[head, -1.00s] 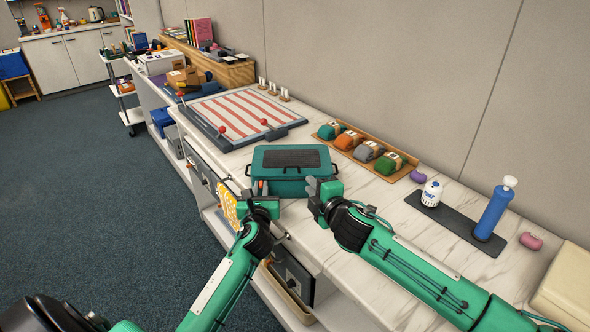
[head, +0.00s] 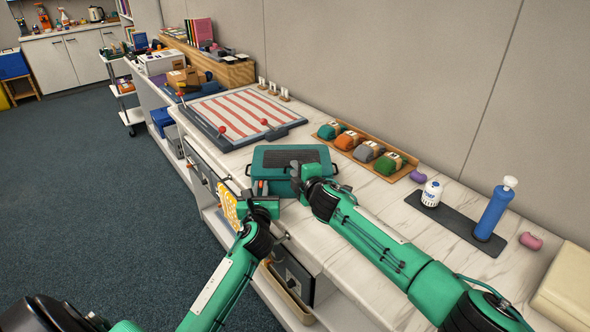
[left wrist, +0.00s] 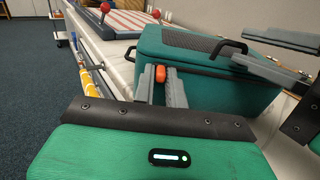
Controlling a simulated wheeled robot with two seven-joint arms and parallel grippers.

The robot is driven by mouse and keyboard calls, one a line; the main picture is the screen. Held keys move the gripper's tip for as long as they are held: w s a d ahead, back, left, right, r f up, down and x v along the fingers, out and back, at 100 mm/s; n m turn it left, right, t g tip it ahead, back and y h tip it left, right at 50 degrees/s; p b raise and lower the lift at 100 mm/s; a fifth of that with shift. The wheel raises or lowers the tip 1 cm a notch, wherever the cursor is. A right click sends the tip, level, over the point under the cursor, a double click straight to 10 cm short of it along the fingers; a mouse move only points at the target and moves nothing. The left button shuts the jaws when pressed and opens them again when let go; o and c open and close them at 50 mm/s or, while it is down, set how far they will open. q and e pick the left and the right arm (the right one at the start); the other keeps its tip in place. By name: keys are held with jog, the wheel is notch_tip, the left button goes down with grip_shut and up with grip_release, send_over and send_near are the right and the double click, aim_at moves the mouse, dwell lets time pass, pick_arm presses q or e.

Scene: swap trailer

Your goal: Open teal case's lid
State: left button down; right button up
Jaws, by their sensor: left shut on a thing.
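The teal case (head: 275,186) sits on the counter with its lid (head: 291,157) down; the lid has a dark ribbed top panel. In the left wrist view the case (left wrist: 205,88) has a black handle (left wrist: 229,48) near its front edge. My left gripper (head: 262,188) is at the case's front left, shut on a small orange piece (left wrist: 160,74) against the case front. My right gripper (head: 296,174) is at the case's front right, close to the lid edge. Its fingers show apart in the left wrist view (left wrist: 272,58), near the handle; whether they touch the case is unclear.
A red-and-white striped board (head: 240,111) with red knobs lies left of the case. A wooden tray (head: 398,172) of coloured bundles stands behind right. A dark mat (head: 455,221) with a white bottle (head: 431,194) and a blue cylinder (head: 492,213) is at the right. A yellow patterned cloth (head: 229,207) hangs at the counter front.

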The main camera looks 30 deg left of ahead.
jog(key=shift+w+a+f, duration=0.1)
jog(key=shift+w+a, duration=0.25)
jog(key=shift+a, duration=0.15)
grip_shut()
jog(key=shift+w+a+r, duration=0.15)
jog(key=shift+w+r, duration=0.1)
jog(key=shift+r, duration=0.55)
jog(key=shift+w+a+r, duration=0.2)
jog(key=shift+r, duration=0.6)
jog(key=shift+w+a+r, duration=0.15)
jog(key=shift+w+r, duration=0.1)
jog(key=shift+r, duration=0.55)
grip_release()
